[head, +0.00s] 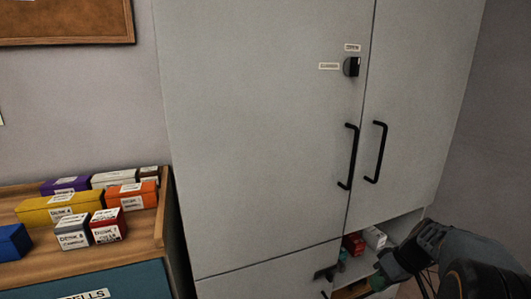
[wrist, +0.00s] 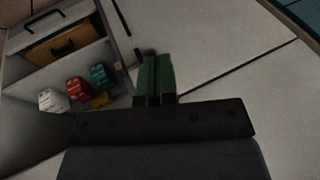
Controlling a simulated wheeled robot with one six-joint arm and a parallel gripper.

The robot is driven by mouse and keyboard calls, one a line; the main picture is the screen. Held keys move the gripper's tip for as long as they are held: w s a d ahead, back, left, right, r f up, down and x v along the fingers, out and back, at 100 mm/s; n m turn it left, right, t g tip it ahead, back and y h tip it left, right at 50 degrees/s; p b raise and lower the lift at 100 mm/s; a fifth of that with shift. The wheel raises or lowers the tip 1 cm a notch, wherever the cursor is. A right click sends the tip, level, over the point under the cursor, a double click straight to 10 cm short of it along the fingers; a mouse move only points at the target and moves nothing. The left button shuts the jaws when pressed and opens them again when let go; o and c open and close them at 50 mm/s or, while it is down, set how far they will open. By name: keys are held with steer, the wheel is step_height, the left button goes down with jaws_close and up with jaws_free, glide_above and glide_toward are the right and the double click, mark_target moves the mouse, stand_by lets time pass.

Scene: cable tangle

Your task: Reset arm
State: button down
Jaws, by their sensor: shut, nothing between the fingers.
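My gripper (head: 379,283) is at the lower right of the head view, in front of the lower part of a tall grey cabinet (head: 265,120). In the wrist view its green fingers (wrist: 155,78) are together, with nothing between them. My arm comes in from the lower right corner of the head view.
The cabinet's upper doors are closed, with two black handles (head: 350,157) and a black knob (head: 351,67). An open lower compartment holds small boxes, including a red one (wrist: 80,90) and a white one (wrist: 52,100). A wooden shelf (head: 135,250) with several coloured boxes stands left.

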steer(key=s+a+r+m+h+p, duration=0.1)
steer(key=s+a+r+p, duration=0.2)
steer(key=r+p, duration=0.4)
steer(key=s+a+r+m+t+h+p, duration=0.1)
steer(key=s+a+r+p, duration=0.3)
steer(key=r+p, duration=0.4)
steer(key=s+a+r+m+t+h+p, duration=0.1)
steer(key=a+r+p, duration=0.5)
steer(key=r, duration=0.7)
steer(key=s+m+h+p, duration=0.1)
steer(key=s+h+p, duration=0.1)
steer(key=s, duration=0.1)
steer(key=shift+s, duration=0.15)
steer(key=c, duration=1.8)
jaws_free()
